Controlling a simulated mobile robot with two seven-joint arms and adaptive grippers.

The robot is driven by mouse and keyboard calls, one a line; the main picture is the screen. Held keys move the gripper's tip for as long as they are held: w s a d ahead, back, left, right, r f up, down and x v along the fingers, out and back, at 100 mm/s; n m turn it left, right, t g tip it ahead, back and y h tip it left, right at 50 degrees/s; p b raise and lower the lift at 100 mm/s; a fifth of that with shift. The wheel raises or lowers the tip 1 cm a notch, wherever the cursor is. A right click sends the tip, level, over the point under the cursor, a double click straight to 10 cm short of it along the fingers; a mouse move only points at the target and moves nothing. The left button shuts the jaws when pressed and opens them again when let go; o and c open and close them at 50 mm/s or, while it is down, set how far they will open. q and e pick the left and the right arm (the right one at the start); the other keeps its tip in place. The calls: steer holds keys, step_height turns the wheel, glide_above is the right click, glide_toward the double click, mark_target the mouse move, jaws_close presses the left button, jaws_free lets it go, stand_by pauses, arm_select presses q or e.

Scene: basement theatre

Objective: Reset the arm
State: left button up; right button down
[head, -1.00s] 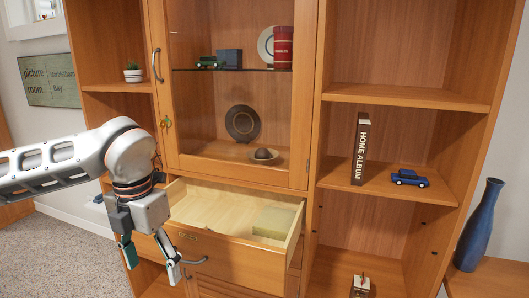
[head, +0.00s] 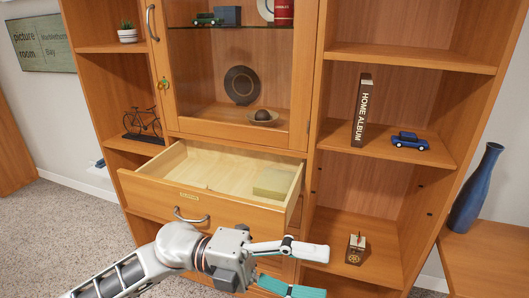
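My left arm comes in from the lower left. Its gripper (head: 318,272) is in front of the cabinet, below and to the right of the open drawer's handle. Its two fingers, one grey-white and one with a teal pad, are spread apart with nothing between them. The drawer (head: 215,202) is pulled out and holds a pale greenish box (head: 273,183) at its right side. The metal drawer handle (head: 190,217) is free of the gripper. My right gripper is not in view.
A glass-fronted cabinet door (head: 235,130) is above the drawer. Right shelves hold an upright home album (head: 361,110), a blue toy car (head: 409,141) and a small box (head: 355,249). A blue vase (head: 475,188) stands at the right. The carpet (head: 60,230) at left is clear.

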arm_select(q)
steer(key=w+a+f+n+t+h, duration=0.2)
steer(key=w+a+n+t+h, duration=0.15)
steer(key=w+n+t, duration=0.8)
steer(key=w+a+f+n+t+y, duration=0.2)
steer(key=a+f+n+t+y, duration=0.8)
steer(key=n, duration=0.5)
steer(key=s+a+f+n+g+y, duration=0.1)
steer(key=s+a+f+n+y, duration=0.2)
steer(key=f, duration=0.6)
steer(key=s+a+f+n+g+y, duration=0.2)
steer(key=s+a+f, duration=0.4)
steer(key=f, duration=0.4)
steer(key=s+a+f+n+g+y, duration=0.2)
steer(key=s+a+f+n+y, duration=0.1)
steer(key=f, duration=0.7)
steer(key=s+a+y, duration=0.1)
steer(key=s+a, duration=0.1)
steer(key=s, duration=0.1)
steer(key=shift+s+n, duration=0.35)
steer(key=shift+s, duration=0.05)
steer(key=shift+a, duration=0.1)
